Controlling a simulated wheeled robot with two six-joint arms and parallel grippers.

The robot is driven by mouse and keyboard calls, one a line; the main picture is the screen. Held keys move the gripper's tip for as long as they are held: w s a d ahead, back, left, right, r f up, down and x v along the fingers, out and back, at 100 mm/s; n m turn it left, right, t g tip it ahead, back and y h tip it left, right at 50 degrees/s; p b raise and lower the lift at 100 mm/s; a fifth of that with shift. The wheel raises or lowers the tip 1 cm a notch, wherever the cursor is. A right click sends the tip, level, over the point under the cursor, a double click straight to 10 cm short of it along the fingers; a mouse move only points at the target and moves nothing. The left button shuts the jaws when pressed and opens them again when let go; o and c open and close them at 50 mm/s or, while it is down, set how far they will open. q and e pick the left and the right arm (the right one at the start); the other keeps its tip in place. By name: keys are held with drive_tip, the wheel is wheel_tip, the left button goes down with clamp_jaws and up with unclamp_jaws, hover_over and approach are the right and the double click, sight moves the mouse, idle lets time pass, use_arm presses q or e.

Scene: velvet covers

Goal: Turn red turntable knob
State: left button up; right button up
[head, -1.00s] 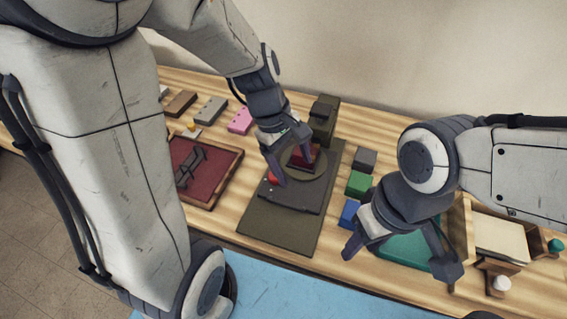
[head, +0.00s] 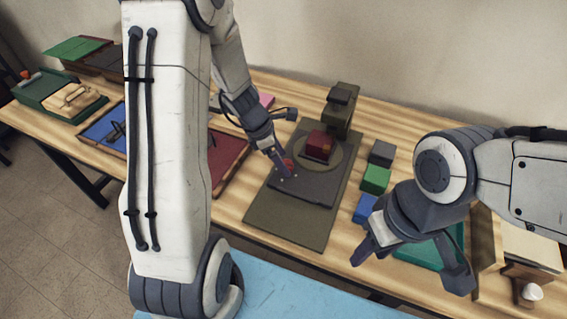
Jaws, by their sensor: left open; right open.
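The red knob (head: 289,166) is a small red piece at the left edge of the dark turntable base (head: 303,188), partly hidden by my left gripper. A dark red block (head: 319,146) sits on the round plate (head: 331,170) of the turntable. My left gripper (head: 288,146) is open, with one finger reaching down at the knob and the other up and to the right. I cannot tell whether it touches the knob. My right gripper (head: 413,272) is open and empty at the right, over the front of the table.
Grey (head: 382,152), green (head: 375,178) and blue (head: 365,208) blocks stand right of the turntable's mat (head: 281,221). A teal tray (head: 428,254) lies partly under my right gripper. A red tray (head: 229,160) is at the left. A dark post (head: 341,107) stands behind the turntable.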

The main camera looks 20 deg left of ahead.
use_arm(q)
drive_tip(key=shift+w+d+f, duration=0.1)
drive_tip(key=shift+d+f, duration=0.1)
drive_tip(key=shift+f, duration=0.35)
clamp_jaws()
